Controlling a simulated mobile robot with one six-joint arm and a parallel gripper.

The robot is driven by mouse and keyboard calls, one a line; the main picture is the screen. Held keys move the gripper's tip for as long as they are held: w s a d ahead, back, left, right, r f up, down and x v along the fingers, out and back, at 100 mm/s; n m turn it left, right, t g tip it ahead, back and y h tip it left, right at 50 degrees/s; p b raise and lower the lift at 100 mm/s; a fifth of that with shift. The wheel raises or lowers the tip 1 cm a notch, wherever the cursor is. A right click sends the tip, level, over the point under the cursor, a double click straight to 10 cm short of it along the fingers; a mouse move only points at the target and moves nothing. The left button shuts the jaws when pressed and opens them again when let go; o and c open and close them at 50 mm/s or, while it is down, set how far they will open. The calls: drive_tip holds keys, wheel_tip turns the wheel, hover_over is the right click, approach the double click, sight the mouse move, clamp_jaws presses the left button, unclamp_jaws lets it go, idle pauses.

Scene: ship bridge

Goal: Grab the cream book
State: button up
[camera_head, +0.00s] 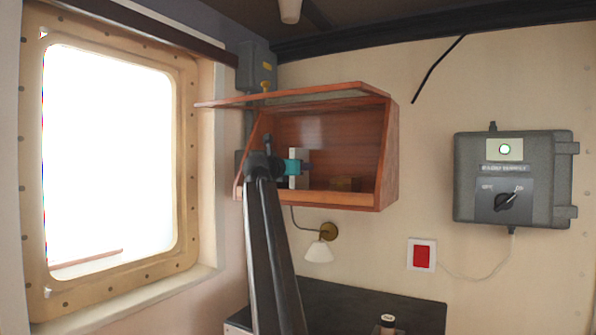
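A cream upright shape, which looks like the cream book (299,156), stands inside the open wooden wall cabinet (388,150), left of its middle. My arm rises from below and its end reaches into the cabinet's front opening. My gripper (304,168), beyond a teal wrist part, is at the cream book and overlaps it in the picture. The fingertips are small and partly hidden, so I cannot tell whether they are open or shut on the book. The lower part of the book is partly covered by the cabinet's front lip.
The cabinet's flap (300,97) is raised and juts out above my arm. A small brown object (345,184) lies on the cabinet floor to the right. A wall lamp (320,250) hangs below. A grey switch box (515,178) is at right, and a window at left.

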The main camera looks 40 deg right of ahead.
idle(0.3)
clamp_jaws()
drive_tip(key=shift+r, duration=0.2)
